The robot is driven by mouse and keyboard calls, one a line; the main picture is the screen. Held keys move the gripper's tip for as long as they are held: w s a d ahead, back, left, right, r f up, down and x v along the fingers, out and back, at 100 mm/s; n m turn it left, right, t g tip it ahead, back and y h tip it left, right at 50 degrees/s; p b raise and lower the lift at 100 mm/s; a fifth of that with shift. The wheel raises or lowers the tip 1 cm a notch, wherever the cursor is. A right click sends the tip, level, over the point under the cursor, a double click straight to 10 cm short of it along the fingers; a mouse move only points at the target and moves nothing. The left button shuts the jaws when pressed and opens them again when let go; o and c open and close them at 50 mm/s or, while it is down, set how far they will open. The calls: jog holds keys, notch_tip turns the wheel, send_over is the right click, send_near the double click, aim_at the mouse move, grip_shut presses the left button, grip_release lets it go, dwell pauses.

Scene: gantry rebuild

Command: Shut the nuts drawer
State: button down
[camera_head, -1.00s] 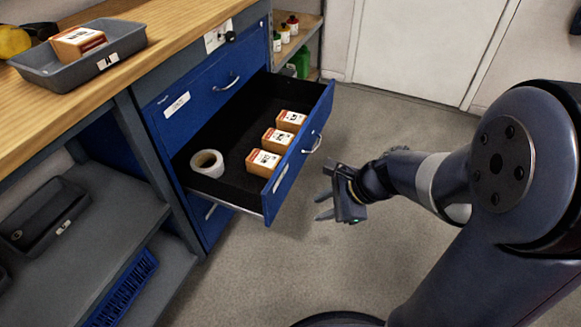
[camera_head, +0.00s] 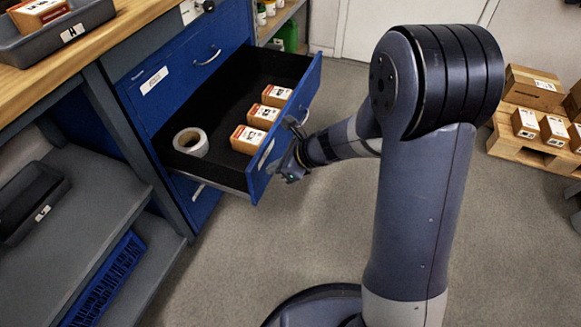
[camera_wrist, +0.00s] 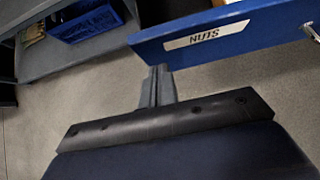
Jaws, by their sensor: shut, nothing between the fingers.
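The nuts drawer (camera_head: 287,124) is blue and stands pulled well out of the workbench cabinet. Inside it lie several small orange-and-white boxes (camera_head: 249,139) and a white tape roll (camera_head: 190,141). In the wrist view its front (camera_wrist: 260,34) shows the "NUTS" label (camera_wrist: 206,36). My gripper (camera_head: 278,173) is shut and empty, just outside the drawer front near its lower edge. In the wrist view the shut fingers (camera_wrist: 157,80) point toward the front, below the label's left end. I cannot tell whether they touch it. The drawer handle (camera_head: 302,118) is partly hidden behind my arm.
Another blue drawer (camera_head: 180,78) above is closed. A grey tray (camera_head: 72,32) with a box stands on the wooden bench top. Shelves at left hold a dark bin (camera_head: 30,205). A pallet (camera_head: 530,150) with boxes lies at right. The floor before the drawer is clear.

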jog(key=shift+w+a+r, duration=0.1)
jog(key=shift+w+a, duration=0.15)
jog(key=shift+a, duration=0.4)
jog(key=shift+w+a+r, duration=0.1)
jog(key=shift+w+a, duration=0.1)
jog(key=shift+a, duration=0.45)
